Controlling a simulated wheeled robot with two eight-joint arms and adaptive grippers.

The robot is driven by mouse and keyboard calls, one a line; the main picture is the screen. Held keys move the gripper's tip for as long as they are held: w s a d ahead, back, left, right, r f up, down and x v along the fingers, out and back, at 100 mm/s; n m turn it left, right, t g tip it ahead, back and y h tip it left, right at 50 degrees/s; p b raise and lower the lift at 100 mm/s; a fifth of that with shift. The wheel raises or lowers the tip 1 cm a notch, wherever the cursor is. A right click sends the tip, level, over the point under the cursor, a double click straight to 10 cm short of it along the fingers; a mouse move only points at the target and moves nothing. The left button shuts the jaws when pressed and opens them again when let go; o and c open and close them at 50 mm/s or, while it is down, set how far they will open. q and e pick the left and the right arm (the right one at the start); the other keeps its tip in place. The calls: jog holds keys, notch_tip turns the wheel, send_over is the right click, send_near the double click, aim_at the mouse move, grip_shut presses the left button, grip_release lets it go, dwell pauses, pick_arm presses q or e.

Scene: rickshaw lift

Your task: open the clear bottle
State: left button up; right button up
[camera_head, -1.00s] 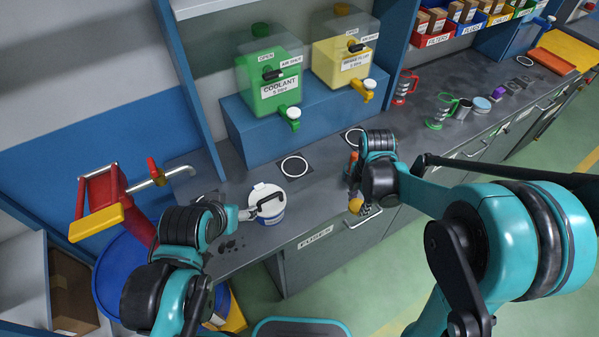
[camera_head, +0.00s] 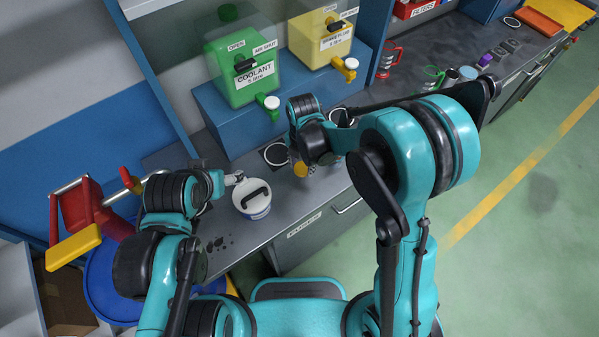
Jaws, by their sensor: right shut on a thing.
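A small thing with a round yellow top (camera_head: 300,169) shows just below my right wrist, above the bench by the black pad. It may be the clear bottle, but my wrist covers most of it. My right gripper (camera_head: 309,166) is shut on it; its fingers are mostly hidden.
The green coolant tank (camera_head: 240,80) and yellow brake fluid tank (camera_head: 322,42) stand on a blue shelf behind. A black pad with a white ring (camera_head: 277,155) lies on the bench. Red (camera_head: 388,62) and green (camera_head: 432,77) holders stand right. A red-and-yellow rack (camera_head: 72,250) is at left.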

aim_at(300, 167)
jog(key=shift+a+f, duration=0.35)
jog(key=shift+f, duration=0.1)
jog(key=shift+f+b, duration=0.45)
jog(key=shift+f, duration=1.35)
jog(key=o, duration=1.3)
jog(key=shift+f, duration=0.15)
jog(key=shift+r, duration=0.45)
notch_tip(300, 167, up, 12)
jog(key=shift+d+f+p, duration=0.1)
jog(key=shift+f+p, duration=0.05)
jog(key=shift+p, duration=1.05)
